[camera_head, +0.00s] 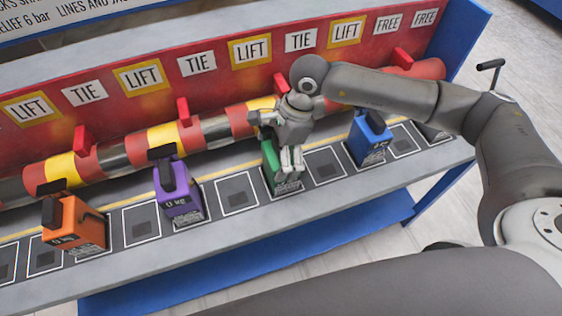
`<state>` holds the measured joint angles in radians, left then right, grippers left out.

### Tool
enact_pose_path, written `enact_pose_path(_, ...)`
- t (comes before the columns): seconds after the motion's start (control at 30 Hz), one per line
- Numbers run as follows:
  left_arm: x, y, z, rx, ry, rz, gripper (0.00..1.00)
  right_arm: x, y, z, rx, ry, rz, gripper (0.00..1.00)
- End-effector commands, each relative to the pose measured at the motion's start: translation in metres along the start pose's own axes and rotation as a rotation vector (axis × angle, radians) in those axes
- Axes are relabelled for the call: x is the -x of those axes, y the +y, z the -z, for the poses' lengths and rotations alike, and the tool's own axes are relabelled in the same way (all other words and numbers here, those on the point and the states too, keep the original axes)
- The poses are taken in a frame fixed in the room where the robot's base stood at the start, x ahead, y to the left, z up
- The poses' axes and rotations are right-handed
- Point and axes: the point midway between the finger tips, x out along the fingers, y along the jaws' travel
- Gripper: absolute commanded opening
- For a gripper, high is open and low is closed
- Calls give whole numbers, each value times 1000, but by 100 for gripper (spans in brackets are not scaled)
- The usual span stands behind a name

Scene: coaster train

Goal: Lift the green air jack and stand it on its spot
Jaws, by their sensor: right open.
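The green air jack (270,160) stands upright on the grey shelf, in the row of white-outlined spots, between an empty spot (237,196) on its left and another (323,166) on its right. My right gripper (291,163) is open, directly over the jack and in front of its upper part. The gripper hides much of the jack, and I cannot tell whether the fingers touch it. The jack's base appears to be within a white outline. My left gripper is not in view.
An orange jack (80,226), a purple jack (177,195) and a blue jack (367,143) stand along the same shelf (240,232). A red, yellow and silver pipe (160,140) with red uprights runs behind them. The red back panel carries LIFT, TIE and FREE signs.

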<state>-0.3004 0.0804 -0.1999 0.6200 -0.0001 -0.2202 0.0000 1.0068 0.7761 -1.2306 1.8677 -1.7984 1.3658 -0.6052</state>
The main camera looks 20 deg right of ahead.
Motion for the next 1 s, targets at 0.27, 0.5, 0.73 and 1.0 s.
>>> enact_pose_path(0.27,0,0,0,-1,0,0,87,0,0,0,0,0,0,74)
enact_pose_path(0.5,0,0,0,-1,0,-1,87,0,0,0,-1,0,0,43)
enact_pose_path(0.73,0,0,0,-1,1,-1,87,1,0,0,-1,0,0,14)
enact_pose_path(1.0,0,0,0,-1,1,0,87,3,-1,-1,1,-3,5,9)
